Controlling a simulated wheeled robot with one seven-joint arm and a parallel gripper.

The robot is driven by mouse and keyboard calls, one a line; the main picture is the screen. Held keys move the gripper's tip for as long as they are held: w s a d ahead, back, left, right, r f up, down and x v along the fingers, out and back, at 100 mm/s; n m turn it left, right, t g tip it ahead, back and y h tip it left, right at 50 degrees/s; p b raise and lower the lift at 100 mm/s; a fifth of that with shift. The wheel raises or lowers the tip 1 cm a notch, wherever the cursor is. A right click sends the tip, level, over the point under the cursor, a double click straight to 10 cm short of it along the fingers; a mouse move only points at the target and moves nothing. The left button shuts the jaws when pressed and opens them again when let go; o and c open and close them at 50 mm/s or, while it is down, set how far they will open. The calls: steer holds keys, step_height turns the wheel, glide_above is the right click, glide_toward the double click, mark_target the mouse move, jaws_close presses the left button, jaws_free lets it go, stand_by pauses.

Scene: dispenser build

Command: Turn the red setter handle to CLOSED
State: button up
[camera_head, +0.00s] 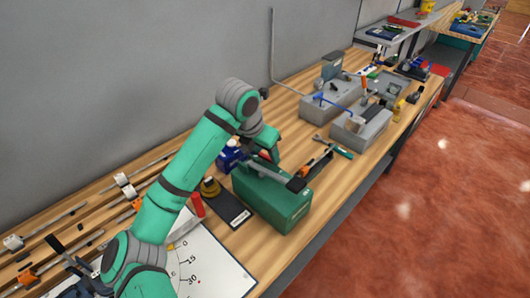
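A small upright red cylinder (197,204) stands by the top edge of a white dial plate (223,268) marked 0, 15 and 30. It may be the red setter handle, but no CLOSED label can be read. My green arm crosses the left half of the view and hides part of the dial plate and what lies around it. My gripper (264,156) points down behind a green box (285,213), near a blue clamp-like part (230,157). It is apart from the red cylinder. Its fingers are too small and covered to tell whether they are open or shut.
A dark flat block (229,205) and a brass-coloured knob (209,186) stand right of the red cylinder. Metal rails (60,217) lie at the left. Grey blocks (361,130) and tools fill the bench's far part. A grey wall runs behind; red floor lies right.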

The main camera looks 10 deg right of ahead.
steer(key=c, duration=0.4)
steer(key=shift+a+m+h, duration=0.2)
steer(key=shift+m+h, duration=0.1)
steer(key=shift+m, duration=0.6)
steer(key=o, duration=1.1)
steer(key=v, duration=1.1)
steer(key=shift+w, duration=0.25)
steer(key=shift+d+g, duration=0.1)
steer(key=shift+g, duration=0.2)
